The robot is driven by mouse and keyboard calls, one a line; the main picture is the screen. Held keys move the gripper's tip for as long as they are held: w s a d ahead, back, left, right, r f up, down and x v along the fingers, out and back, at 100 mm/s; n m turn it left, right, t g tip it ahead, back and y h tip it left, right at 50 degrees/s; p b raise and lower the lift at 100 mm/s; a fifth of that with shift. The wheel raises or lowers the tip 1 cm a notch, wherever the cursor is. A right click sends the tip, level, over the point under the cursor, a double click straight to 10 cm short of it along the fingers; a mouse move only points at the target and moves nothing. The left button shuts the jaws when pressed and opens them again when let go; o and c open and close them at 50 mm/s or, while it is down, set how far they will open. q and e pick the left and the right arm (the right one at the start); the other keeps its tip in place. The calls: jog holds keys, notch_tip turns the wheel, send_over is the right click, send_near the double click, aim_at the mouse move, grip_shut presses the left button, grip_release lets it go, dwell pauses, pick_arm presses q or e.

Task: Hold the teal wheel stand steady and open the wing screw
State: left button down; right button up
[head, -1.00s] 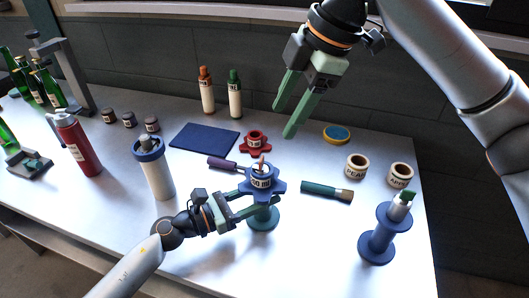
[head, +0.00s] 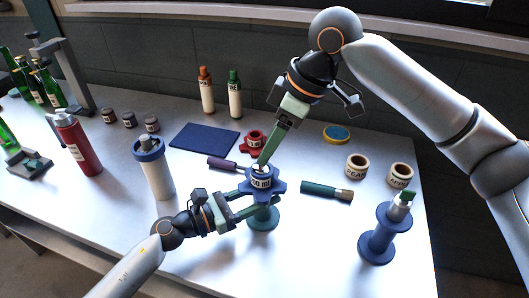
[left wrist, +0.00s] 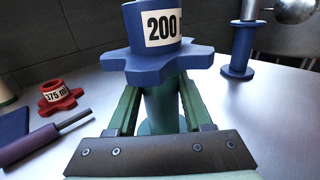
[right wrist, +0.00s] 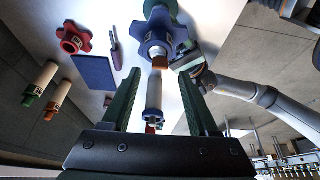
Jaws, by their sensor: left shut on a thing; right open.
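The teal wheel stand (head: 262,218) stands upright on the table, with a blue star-shaped wheel (head: 279,187) labelled 200 on top. The left wrist view shows its teal column (left wrist: 160,106) under the wheel (left wrist: 150,62). My left gripper (head: 258,206) is shut on this column, just below the wheel. A copper-coloured piece (right wrist: 158,63), apparently the wing screw, shows above the wheel in the right wrist view. My right gripper (head: 264,162) points down over the wheel top; its fingers are open in the right wrist view (right wrist: 160,85). In the head view the fingers largely cover the screw; contact is unclear.
A red star wheel (head: 250,146), purple-handled tool (head: 222,163) and green-handled brush (head: 318,189) lie near the stand. A white canister with blue collar (head: 158,177) stands left; a blue spool stand (head: 377,246) stands right. The front table centre is clear.

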aim_at(264, 168)
jog(key=shift+x, duration=1.75)
grip_shut()
